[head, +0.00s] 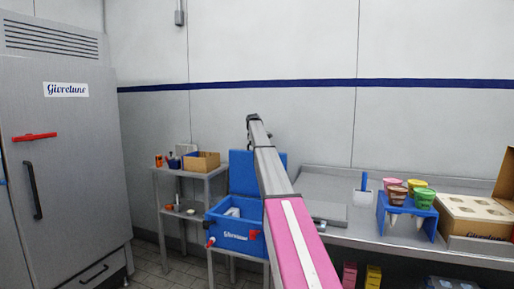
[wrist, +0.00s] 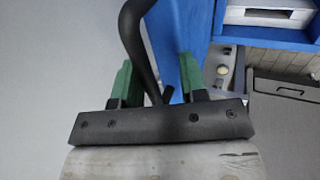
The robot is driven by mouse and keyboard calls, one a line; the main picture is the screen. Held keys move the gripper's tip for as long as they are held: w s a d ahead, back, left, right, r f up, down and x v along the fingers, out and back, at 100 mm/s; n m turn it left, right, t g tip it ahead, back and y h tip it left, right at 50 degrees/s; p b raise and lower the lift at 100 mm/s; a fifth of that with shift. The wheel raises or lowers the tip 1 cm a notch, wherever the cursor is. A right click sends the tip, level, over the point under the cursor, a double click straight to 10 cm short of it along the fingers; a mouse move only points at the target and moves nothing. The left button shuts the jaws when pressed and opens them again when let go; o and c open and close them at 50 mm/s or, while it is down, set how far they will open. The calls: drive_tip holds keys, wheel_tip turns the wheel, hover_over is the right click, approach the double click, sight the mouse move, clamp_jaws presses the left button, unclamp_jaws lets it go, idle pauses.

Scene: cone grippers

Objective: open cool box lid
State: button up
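The blue cool box (head: 228,238) stands on a low grey stand, left of centre in the head view. Its blue lid (head: 241,172) stands raised and upright at the back of the box, partly hidden by my arm. A pale thing shows inside the box. In the wrist view, my gripper's (wrist: 155,78) green fingers are apart, with a wide gap between them. A blue panel, apparently the lid (wrist: 178,40), shows beyond and between the fingers. A dark curved bar (wrist: 137,40) also runs into that gap; I cannot tell whether it touches a finger.
A grey shelf (head: 181,176) with a cardboard box (head: 201,161) stands left of the cool box. A steel counter (head: 350,222) with a blue cone rack (head: 407,213) is on the right. A large grey fridge (head: 62,200) stands at far left.

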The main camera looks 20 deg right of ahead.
drive_tip(key=v, duration=1)
drive_tip(key=shift+r, duration=0.35)
drive_tip(key=shift+s+a, duration=0.1)
drive_tip(key=shift+s, duration=0.05)
